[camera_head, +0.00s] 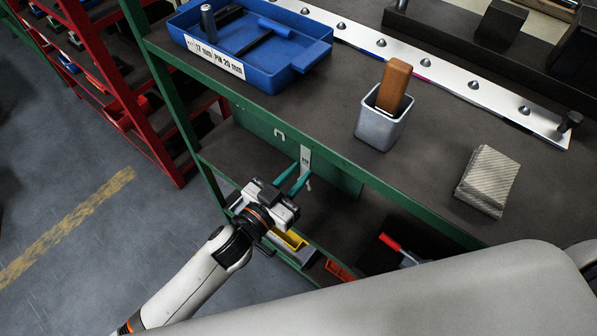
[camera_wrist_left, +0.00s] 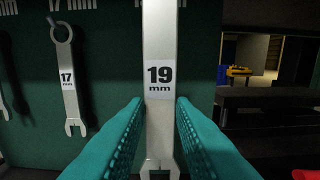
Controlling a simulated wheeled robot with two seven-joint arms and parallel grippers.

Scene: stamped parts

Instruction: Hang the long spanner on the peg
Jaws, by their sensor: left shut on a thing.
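The long spanner, labelled 19 mm, (camera_wrist_left: 159,35) hangs upright between the teal fingers of my left gripper (camera_wrist_left: 159,108) in the left wrist view. Its open jaw points down and its upper end is out of that frame. In the head view the spanner (camera_head: 305,156) shows as a short pale piece at the teal fingers of my left gripper (camera_head: 298,178), in front of the green panel (camera_head: 338,174). I see no bare peg for it, and I cannot tell whether its top touches one. My right gripper is not in view.
A shorter 17 mm spanner (camera_wrist_left: 69,88) hangs by its ring on the panel to the left. On the bench above are a blue tray (camera_head: 273,80), a grey cup with a brown block (camera_head: 383,126) and a patterned block (camera_head: 487,181). A lower shelf holds bins.

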